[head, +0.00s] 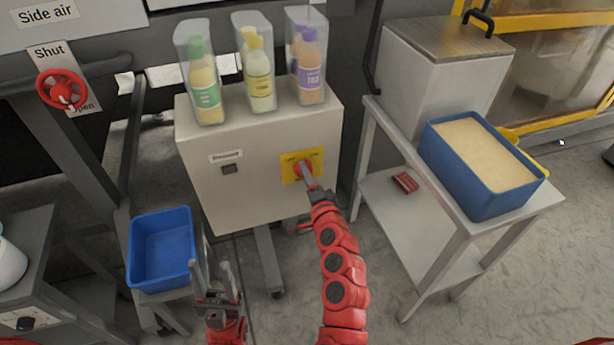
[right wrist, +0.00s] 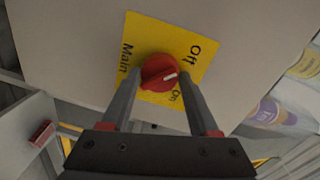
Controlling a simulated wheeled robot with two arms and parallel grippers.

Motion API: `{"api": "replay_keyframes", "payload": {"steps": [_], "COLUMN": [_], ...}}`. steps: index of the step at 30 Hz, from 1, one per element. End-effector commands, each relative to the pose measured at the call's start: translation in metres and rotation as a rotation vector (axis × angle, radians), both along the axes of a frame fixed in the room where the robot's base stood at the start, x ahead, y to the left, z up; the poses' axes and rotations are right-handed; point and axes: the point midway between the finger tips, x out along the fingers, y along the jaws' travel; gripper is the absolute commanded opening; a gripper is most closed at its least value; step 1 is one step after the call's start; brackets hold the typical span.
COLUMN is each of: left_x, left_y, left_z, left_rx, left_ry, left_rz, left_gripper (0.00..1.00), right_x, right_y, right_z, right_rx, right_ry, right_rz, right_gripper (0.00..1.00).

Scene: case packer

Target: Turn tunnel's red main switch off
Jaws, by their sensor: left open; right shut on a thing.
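The red main switch (right wrist: 158,73) is a round knob on a yellow plate (right wrist: 187,45) marked Main, Off and On. Its white mark points toward the On side in the right wrist view. In the head view the yellow plate (head: 290,167) is on the front of a beige box (head: 240,195). My right gripper (head: 305,177) is shut on the red knob, with one finger on each side of it; it also shows in the right wrist view (right wrist: 158,85). My left gripper (head: 212,270) is open and empty, low in front of the box beside a blue bin.
Several bottles in clear holders (head: 258,75) stand on the box. An empty blue bin (head: 162,245) is at left. A red handwheel (head: 62,89) is at upper left. At right, a metal table (head: 540,200) carries a blue tray (head: 490,205) of tan material and a lidded container (head: 430,95).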

Motion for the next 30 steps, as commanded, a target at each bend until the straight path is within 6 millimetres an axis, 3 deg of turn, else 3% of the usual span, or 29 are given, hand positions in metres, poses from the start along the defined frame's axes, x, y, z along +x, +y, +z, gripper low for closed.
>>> {"api": "replay_keyframes", "payload": {"steps": [5,6,11,23,30], "left_x": [0.0,0.0,0.0,0.0,0.0], "left_y": [0.0,0.0,0.0,0.0,0.0], "left_z": [0.0,0.0,0.0,0.0,0.0], "left_rx": [0.0,0.0,0.0,0.0,0.0], "left_ry": [0.0,0.0,0.0,0.0,0.0], "left_rz": [0.0,0.0,0.0,0.0,0.0], "left_gripper": [0.5,0.5,0.5,0.5,0.5], "right_x": [0.0,0.0,0.0,-0.006,-0.044], "right_y": [0.001,0.001,0.001,-0.001,-0.015], "right_z": [-0.001,-0.001,-0.001,-0.001,0.003], "right_rx": [-0.001,-0.001,-0.001,0.0,0.0], "right_ry": [0.001,0.001,0.001,0.003,0.0], "right_rz": [0.003,0.003,0.002,0.001,-0.002], "right_gripper": [0.06,0.63,0.91,0.91,0.91]}}
